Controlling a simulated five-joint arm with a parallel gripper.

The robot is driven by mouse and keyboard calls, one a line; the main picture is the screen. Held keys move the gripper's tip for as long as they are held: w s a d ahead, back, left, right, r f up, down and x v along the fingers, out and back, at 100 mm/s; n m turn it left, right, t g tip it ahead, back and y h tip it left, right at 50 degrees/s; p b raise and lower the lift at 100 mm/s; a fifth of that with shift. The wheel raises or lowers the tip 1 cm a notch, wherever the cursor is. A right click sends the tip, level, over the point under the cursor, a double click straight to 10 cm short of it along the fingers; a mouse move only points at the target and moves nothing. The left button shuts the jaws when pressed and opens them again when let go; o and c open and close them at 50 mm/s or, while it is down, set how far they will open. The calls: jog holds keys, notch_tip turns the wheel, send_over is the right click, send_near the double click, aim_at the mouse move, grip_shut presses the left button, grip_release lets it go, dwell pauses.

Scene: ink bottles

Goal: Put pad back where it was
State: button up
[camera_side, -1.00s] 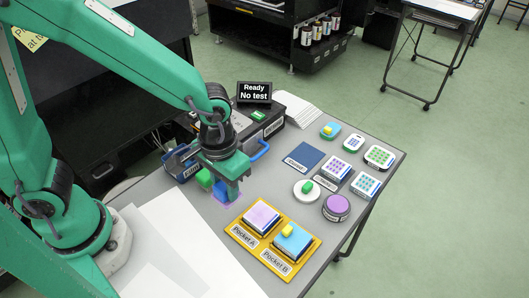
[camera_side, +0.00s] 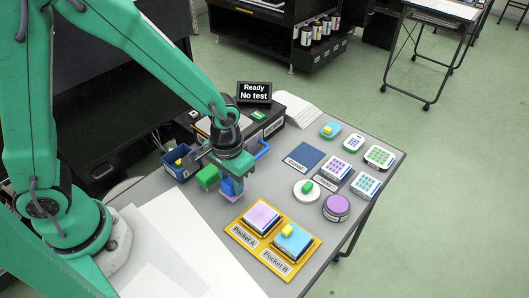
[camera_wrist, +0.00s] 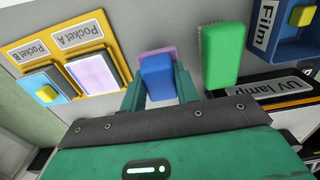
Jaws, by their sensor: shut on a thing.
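My gripper (camera_side: 230,188) is shut on a blue block (camera_wrist: 157,75), held upright between its two fingers. A purple patch (camera_wrist: 158,50) shows just beyond the block in the wrist view and under it in the side view. I cannot tell whether the patch is joined to the block or whether it touches the table. A green block (camera_side: 207,177) stands just left of my gripper; it shows to the right in the wrist view (camera_wrist: 220,55). The yellow tray (camera_side: 240,217) holds a lilac-topped slab (camera_side: 262,217) at Pocket A and a blue slab with a yellow block (camera_side: 287,231) at Pocket B.
A blue Film bin (camera_side: 187,175) with a yellow block stands left of my gripper, beside the black UV lamp box (camera_side: 268,126). White sheets (camera_side: 160,240) cover the front.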

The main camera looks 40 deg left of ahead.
aim_at(230, 179)
jog(key=shift+f, duration=0.9)
jog(key=shift+f, duration=0.15)
jog(key=o, duration=0.9)
jog(key=shift+r, duration=0.2)
jog(key=shift+r, duration=6)
jog(key=shift+a+r, duration=0.1)
